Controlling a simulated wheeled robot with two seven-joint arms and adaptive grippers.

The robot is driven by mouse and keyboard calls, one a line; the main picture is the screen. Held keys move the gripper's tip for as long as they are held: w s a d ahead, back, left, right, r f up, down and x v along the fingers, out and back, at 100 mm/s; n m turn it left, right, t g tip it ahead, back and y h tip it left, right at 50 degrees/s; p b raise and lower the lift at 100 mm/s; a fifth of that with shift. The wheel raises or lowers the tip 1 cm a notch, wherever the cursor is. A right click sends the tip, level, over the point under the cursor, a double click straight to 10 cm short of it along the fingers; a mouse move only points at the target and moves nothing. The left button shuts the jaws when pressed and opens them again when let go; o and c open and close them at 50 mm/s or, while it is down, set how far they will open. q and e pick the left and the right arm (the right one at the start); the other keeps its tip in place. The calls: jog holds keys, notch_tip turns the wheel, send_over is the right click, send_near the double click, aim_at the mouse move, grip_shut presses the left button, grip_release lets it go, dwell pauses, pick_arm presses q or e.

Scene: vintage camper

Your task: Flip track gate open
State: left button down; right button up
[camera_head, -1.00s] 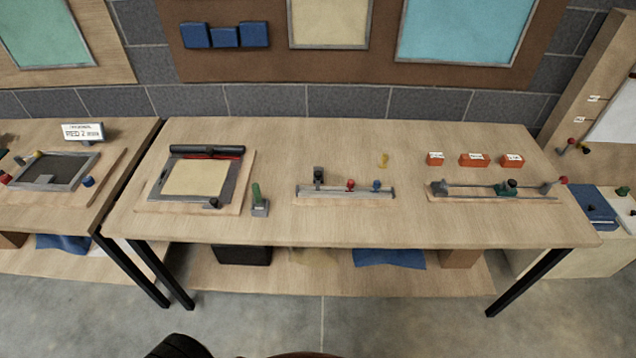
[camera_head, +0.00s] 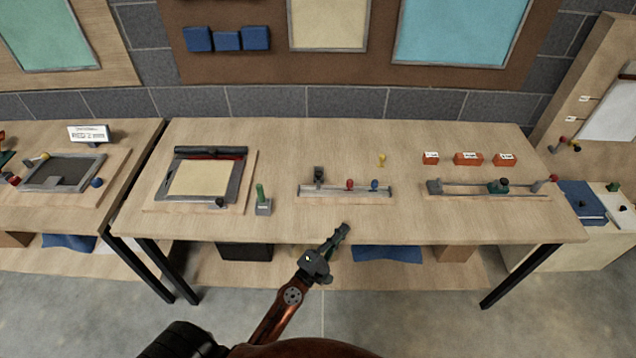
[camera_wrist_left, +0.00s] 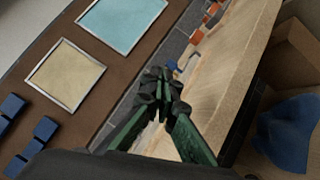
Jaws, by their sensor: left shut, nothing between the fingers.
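A short metal track (camera_head: 335,192) lies on a thin wooden base at the middle of the bench. It carries a dark upright block (camera_head: 319,175), a red knob (camera_head: 350,185) and a blue knob (camera_head: 374,185). A longer track (camera_head: 462,188) at the right carries a green slider (camera_head: 498,186), with a red knob (camera_head: 553,179) at its right end. I cannot tell which part is the gate. My left gripper (camera_head: 345,228) is shut and empty at the bench's front edge, in front of the middle track and apart from it. Its green fingers (camera_wrist_left: 163,85) show in the wrist view.
A framed press board (camera_head: 200,180) and a green-handled stand (camera_head: 263,203) are at the left. A blue cloth (camera_head: 387,253) lies on the lower shelf.

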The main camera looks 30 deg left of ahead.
aim_at(318, 177)
pick_arm(q)
jog(key=w+a+n+g+y, duration=0.1)
jog(key=a+n+y, duration=0.2)
jog(key=n, duration=0.4)
jog(key=w+a+f+n+g+y, duration=0.1)
jog(key=a+n+y, duration=0.3)
jog(key=n, duration=0.3)
jog(key=a+n+g+y, duration=0.2)
jog(key=a+n+y, duration=0.2)
jog(key=n, duration=0.3)
jog(key=shift+w+f+n, duration=0.2)
jog(key=shift+w+n, duration=0.1)
jog(key=shift+w, duration=0.1)
jog(key=shift+f+g+y, duration=0.15)
jog(key=shift+g+y, duration=0.15)
pick_arm(e)
jog(key=shift+w+r, duration=0.15)
jog(key=shift+w, duration=0.15)
pick_arm(q)
jog(key=shift+w+a, duration=0.15)
jog(key=shift+w, duration=0.1)
jog(key=x, duration=1.3)
jog(key=shift+w, duration=0.2)
pick_arm(e)
jog(key=shift+s+d+f, duration=0.1)
jog(key=shift+s+f, duration=0.05)
jog(key=shift+f, duration=0.15)
pick_arm(q)
jog(key=shift+a, duration=0.15)
